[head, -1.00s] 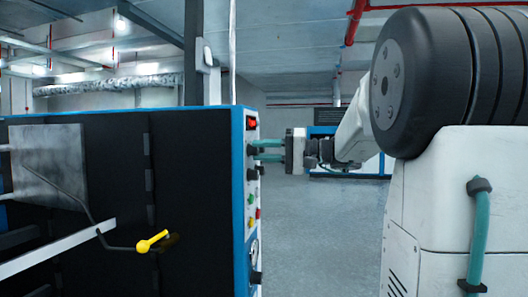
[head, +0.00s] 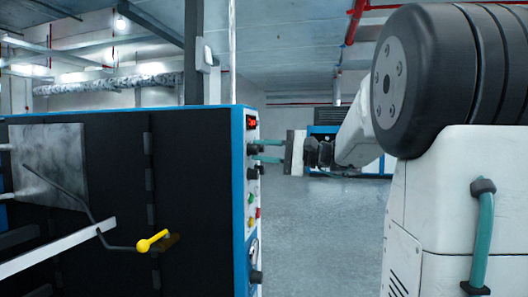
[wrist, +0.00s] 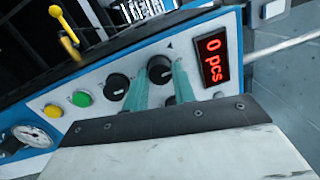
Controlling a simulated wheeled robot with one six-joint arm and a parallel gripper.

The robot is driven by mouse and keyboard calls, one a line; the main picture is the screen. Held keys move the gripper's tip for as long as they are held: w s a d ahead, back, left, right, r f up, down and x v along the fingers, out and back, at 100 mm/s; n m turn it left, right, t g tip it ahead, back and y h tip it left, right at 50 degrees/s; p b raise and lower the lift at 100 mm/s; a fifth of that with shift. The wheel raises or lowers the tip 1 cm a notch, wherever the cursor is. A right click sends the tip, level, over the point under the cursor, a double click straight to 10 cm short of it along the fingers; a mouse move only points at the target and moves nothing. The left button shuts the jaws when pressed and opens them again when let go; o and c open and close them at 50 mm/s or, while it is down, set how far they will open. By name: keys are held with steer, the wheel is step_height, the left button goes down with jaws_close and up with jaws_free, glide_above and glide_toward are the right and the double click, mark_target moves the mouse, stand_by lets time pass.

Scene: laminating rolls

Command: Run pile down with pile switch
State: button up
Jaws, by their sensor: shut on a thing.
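My gripper (wrist: 160,70) has its two teal fingers at the control panel (wrist: 225,22), shut on a black knob (wrist: 159,67) that shows between the fingertips. I take this knob for the pile switch, but no readable label shows. In the head view my gripper (head: 254,150) reaches the panel's edge from the right, its fingers level, one above the other. A second black knob (wrist: 117,87) is just left of the fingers in the wrist view. Another dark knob is partly hidden behind the fingers. The red display (wrist: 212,57) reads "0 pcs".
A green button (wrist: 82,98), a yellow button (wrist: 53,110) and a gauge (wrist: 32,135) sit left along the panel. A yellow-ended lever (head: 151,241) sticks out from the machine's dark side (head: 120,190). Open grey floor (head: 315,230) lies right of the machine.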

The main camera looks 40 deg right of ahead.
stand_by(0.3)
steer(key=o, duration=1)
steer(key=v, duration=0.7)
steer(key=shift+s+d, duration=0.25)
steer(key=shift+s, duration=0.05)
